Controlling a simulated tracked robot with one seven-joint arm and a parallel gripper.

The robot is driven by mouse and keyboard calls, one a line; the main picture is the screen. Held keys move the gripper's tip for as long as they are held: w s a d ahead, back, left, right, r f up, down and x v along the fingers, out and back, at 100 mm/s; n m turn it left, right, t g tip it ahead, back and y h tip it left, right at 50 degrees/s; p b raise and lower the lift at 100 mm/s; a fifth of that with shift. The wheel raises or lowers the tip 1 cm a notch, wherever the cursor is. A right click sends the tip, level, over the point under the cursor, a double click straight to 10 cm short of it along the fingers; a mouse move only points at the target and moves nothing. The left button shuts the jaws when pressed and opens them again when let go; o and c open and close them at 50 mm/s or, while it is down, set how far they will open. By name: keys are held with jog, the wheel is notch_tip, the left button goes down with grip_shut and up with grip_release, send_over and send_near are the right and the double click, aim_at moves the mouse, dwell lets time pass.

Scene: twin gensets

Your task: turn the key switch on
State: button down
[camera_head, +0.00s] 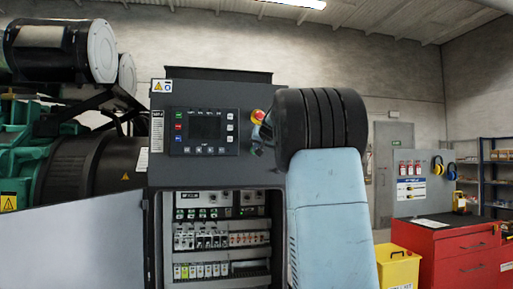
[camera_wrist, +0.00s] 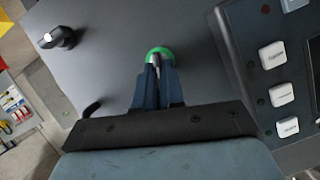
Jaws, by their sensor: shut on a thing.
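The key switch (camera_wrist: 159,50) shows in the wrist view as a green ring on the grey panel, with a thin dark piece standing out between my fingers. My gripper (camera_wrist: 157,75) is shut on that piece, its dark blue fingers pointing at the panel. The fingers hide much of the key switch, and I cannot tell its exact turn position. In the head view, my arm covers the right edge of the control cabinet (camera_head: 212,172), and the key switch there is mostly hidden.
A black knob with a white mark (camera_wrist: 60,38) sits to the left on the panel. White push buttons (camera_wrist: 283,95) lie to the right. In the head view, a red and yellow emergency stop (camera_head: 258,117) is close to my arm. The lower cabinet door (camera_head: 85,243) stands open.

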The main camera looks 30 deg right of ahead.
jog(key=shift+s+d+f+m+t+y, duration=0.15)
jog(key=shift+m+t+y, duration=0.3)
jog(key=shift+m, duration=0.6)
jog(key=shift+w+d+f+m+t+y, duration=0.1)
jog(key=shift+d+f+m+t+y, duration=0.15)
jog(key=shift+m+y, duration=0.6)
jog(key=shift+s+d+f+m+t+y, duration=0.1)
jog(key=shift+m+t+y, duration=0.3)
jog(key=shift+m, duration=0.8)
jog(key=c, duration=1.2)
grip_release()
jog(key=shift+c, duration=0.2)
jog(key=v, duration=1.3)
jog(key=shift+s, duration=0.4)
